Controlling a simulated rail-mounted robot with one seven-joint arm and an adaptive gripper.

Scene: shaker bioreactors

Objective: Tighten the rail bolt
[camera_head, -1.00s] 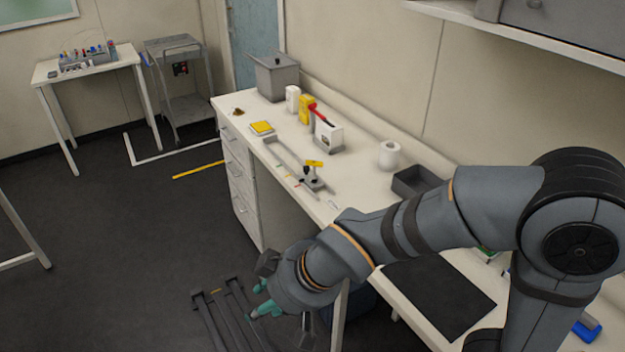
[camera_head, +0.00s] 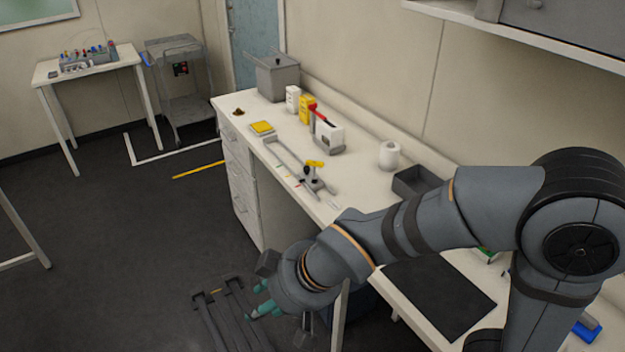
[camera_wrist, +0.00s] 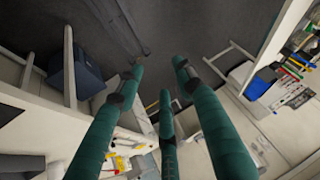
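My gripper (camera_head: 258,300) has teal fingers and hangs in front of the bench, low in the head view. In the wrist view its three teal fingers (camera_wrist: 160,72) are spread apart with nothing between them. On the bench top, a slim grey rail (camera_head: 283,155) runs along the front edge. A small grey fixture with a yellow top piece (camera_head: 314,164) stands at the rail's near end. My gripper is well apart from both. I cannot make out a bolt; it is too small or hidden.
A yellow pad (camera_head: 261,128), a white device with a red lever (camera_head: 328,136), a paper roll (camera_head: 389,154) and a dark tray (camera_head: 417,183) are on the bench. A dark frame (camera_head: 213,303) lies on the floor near my gripper. The left floor is mostly clear.

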